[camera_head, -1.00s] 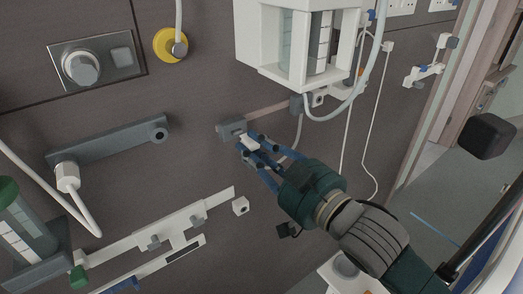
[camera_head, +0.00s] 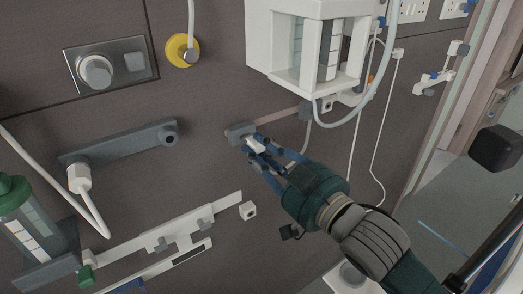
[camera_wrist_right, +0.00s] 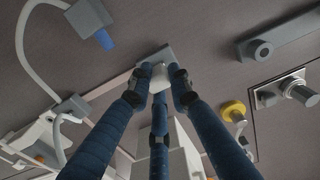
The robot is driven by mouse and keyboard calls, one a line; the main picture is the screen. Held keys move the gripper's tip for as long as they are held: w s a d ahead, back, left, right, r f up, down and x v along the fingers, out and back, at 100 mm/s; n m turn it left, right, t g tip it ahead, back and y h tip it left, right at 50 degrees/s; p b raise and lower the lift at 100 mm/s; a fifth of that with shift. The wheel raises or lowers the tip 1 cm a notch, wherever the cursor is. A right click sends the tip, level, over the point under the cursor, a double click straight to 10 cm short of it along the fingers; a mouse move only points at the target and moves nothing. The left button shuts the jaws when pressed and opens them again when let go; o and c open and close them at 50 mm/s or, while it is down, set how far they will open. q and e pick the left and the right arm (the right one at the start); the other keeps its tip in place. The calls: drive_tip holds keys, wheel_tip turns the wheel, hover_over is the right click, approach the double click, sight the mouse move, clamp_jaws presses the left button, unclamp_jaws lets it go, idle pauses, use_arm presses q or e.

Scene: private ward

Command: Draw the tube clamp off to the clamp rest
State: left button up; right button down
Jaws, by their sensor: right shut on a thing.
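My right gripper (camera_head: 257,147) comes in from the lower right and is shut on a small white piece (camera_head: 253,150), which looks like the tube clamp. The white piece also shows between the blue fingertips in the right wrist view (camera_wrist_right: 158,76). It sits right against a grey block (camera_head: 236,131) on the wall; whether it is still seated there I cannot tell. In the wrist view the block shows as a grey plate (camera_wrist_right: 164,55) behind the fingertips. Which fitting is the clamp rest is not clear. My left gripper is out of view.
A white box with tubes (camera_head: 313,58) hangs above the gripper, with a looping hose (camera_head: 384,80) at its right. A grey bar (camera_head: 120,143) and a white rail with pegs (camera_head: 180,232) are on the wall at left. Bare wall lies between them.

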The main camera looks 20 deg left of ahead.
drive_tip(key=shift+w+a, duration=0.45)
drive_tip(key=shift+a, duration=0.1)
idle(0.4)
drive_tip(key=shift+w+a, duration=0.1)
drive_tip(key=shift+a, duration=0.05)
drive_tip(key=c, duration=1.5)
unclamp_jaws()
drive_tip(key=shift+w+a, duration=0.1)
drive_tip(key=shift+c, duration=0.2)
drive_tip(key=p+v, duration=0.1)
drive_tip(key=v, duration=1.5)
drive_tip(key=shift+p, duration=0.3)
